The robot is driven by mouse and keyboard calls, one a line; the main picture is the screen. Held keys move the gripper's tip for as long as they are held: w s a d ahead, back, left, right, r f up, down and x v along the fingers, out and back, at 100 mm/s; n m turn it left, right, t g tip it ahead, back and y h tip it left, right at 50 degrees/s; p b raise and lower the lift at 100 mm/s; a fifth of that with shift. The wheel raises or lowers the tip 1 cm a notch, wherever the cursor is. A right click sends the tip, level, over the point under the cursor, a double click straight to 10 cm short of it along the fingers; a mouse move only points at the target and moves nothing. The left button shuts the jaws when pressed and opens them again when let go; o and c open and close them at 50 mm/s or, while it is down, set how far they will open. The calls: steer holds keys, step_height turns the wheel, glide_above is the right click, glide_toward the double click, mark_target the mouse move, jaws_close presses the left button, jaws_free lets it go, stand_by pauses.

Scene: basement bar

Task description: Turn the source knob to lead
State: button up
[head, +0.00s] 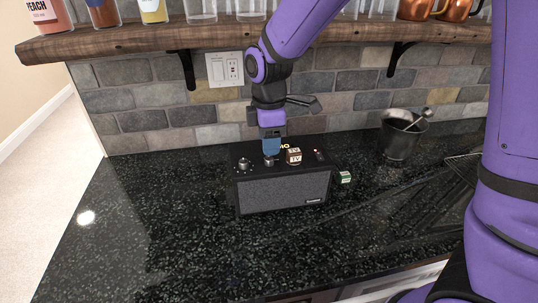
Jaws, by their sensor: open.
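A black speaker amplifier (283,191) with a grey front grille stands on the dark counter. Its top panel carries a silver knob (244,165) at the left and another small knob (269,161) near the middle. My gripper (270,153) points down from above, open, with its fingertips at the middle knob; I cannot tell if they touch it. A small block marked "TV" (294,156) sits on the top panel just right of the gripper. Part of the panel's lettering is hidden behind the gripper. The knob labels and the knob's pointer are too small to read.
A small green and white block (345,177) is at the amplifier's right side. A metal bucket (403,137) with a scoop stands at the back right. A wooden shelf (130,39) with bottles and glasses runs above. The counter's left and front are clear.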

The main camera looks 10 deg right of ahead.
mark_target(269, 158)
steer(key=shift+f, duration=2.45)
steer(key=c, duration=0.9)
steer(key=shift+c, duration=0.2)
steer(key=shift+m, duration=0.4)
steer(key=m, duration=1.1)
